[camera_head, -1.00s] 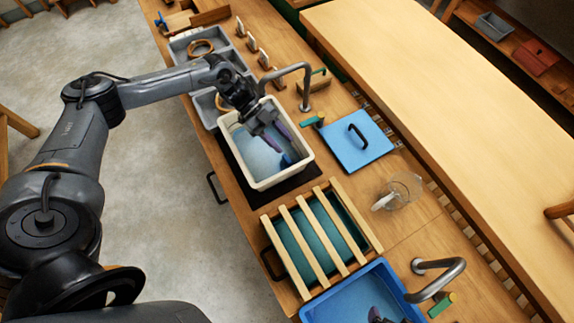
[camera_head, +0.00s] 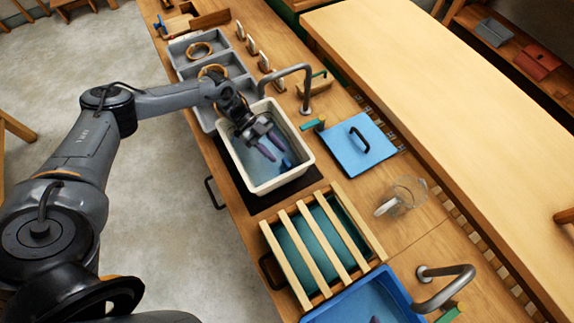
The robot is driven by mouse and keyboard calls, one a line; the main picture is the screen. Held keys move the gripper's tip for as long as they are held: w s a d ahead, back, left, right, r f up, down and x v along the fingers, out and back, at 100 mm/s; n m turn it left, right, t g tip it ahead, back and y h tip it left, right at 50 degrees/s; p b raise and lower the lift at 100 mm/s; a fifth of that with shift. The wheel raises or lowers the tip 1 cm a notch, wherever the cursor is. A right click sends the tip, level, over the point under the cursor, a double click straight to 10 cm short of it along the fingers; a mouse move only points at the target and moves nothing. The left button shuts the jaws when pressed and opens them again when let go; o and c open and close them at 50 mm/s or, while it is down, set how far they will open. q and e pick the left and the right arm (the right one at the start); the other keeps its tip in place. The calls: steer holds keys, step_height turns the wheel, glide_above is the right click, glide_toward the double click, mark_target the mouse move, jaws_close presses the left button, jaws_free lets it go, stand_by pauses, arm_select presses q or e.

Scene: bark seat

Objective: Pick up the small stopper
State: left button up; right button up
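My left gripper (camera_head: 277,152) reaches down into the white basin (camera_head: 303,178), which has a bluish inside. Its two fingers are spread apart with a gap between them, and nothing shows between them. A small dark blue thing (camera_head: 288,164) lies in the basin just beyond the fingertips. I cannot tell whether it is the small stopper, and no other stopper can be made out. Of my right gripper only a small dark tip (camera_head: 375,319) shows at the bottom edge, over the blue basin (camera_head: 408,303); its opening is not visible.
A slatted wooden rack (camera_head: 376,245) stands between the basins. A metal tap (camera_head: 306,90) arches at the white basin's far side. A blue lid (camera_head: 375,143) with a black handle and a clear jug (camera_head: 409,190) stand to the right. Grey trays (camera_head: 205,117) lie behind.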

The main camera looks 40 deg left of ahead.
mark_target(284, 160)
arm_select(q)
steer(key=x, duration=0.6)
jaws_close()
